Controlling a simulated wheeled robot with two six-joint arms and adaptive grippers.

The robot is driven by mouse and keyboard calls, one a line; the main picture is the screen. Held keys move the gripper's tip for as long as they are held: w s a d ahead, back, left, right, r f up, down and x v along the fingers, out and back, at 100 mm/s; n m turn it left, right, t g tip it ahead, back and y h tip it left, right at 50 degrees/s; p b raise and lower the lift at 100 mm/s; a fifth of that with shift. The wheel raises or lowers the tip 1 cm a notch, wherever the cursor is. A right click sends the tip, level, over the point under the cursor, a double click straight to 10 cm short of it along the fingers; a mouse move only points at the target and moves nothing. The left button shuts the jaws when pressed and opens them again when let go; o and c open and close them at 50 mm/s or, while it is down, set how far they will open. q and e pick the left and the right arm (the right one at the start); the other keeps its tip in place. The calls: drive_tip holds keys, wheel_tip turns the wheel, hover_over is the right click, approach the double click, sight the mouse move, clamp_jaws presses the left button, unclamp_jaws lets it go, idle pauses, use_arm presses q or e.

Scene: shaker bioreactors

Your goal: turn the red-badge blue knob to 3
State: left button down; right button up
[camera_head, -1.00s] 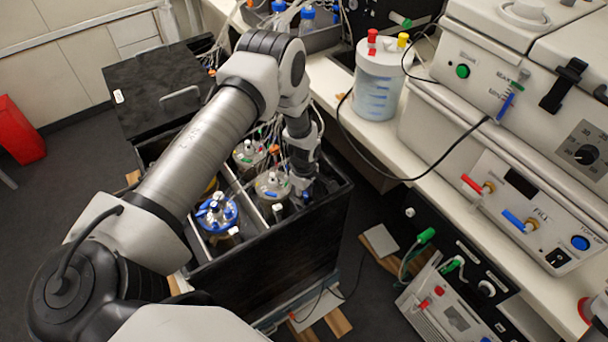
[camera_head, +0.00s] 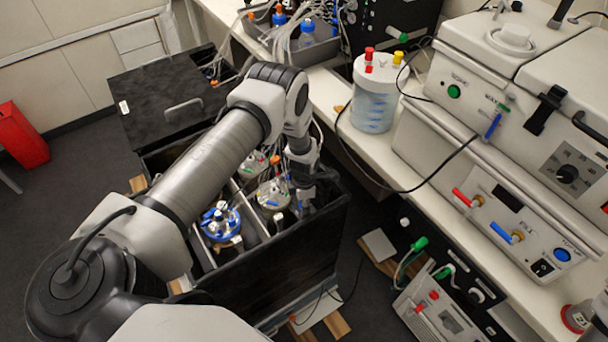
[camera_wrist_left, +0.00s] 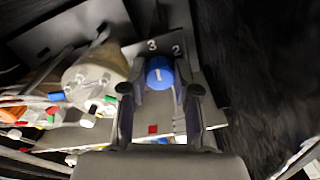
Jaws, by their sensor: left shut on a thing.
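The blue knob (camera_wrist_left: 160,72) shows in the left wrist view with a white 1 over its face. It sits on a grey plate (camera_wrist_left: 200,75) with the digits 3 and 2 beyond the knob. A small red badge (camera_wrist_left: 152,129) is on the plate on the near side. My left gripper (camera_wrist_left: 161,92) is shut on the knob, one finger on each side. In the head view my left gripper (camera_head: 303,192) reaches down inside the right end of the black box, and the knob is hidden there. My right gripper is not in view.
The black box (camera_head: 290,270) holds several vessels, one with a blue lid (camera_head: 221,222), beside the gripper. Its dark wall (camera_wrist_left: 250,70) stands close on the right in the wrist view. Tubes crowd the left. A bench with a white-lidded jar (camera_head: 375,95) stands at the right.

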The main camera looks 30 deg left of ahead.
use_arm(q)
drive_tip(key=shift+s+f+n, duration=0.1)
drive_tip(key=shift+n, duration=0.5)
drive_tip(key=c, duration=0.9)
unclamp_jaws()
drive_tip(key=shift+o, duration=0.2)
wheel_tip(320, 180, up, 12)
